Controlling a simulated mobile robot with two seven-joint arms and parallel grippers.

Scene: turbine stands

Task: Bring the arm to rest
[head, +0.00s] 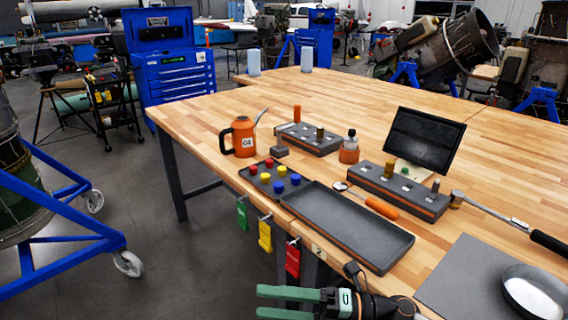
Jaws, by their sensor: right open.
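My right gripper (264,302) shows at the bottom edge of the head view, with its arm coming in from the lower right. Its two green fingers point left and stand apart, with nothing visible between them. It is in front of the wooden workbench (400,90), below the long grey tray (345,225). The lower finger is close to the picture's bottom edge. My left gripper is not in view.
On the bench stand an orange oil can (243,137), a small tray (252,180) of coloured caps, two grey holder blocks, a dark screen (423,140) and a round dish (533,295). Coloured tags (265,234) hang from the front edge.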

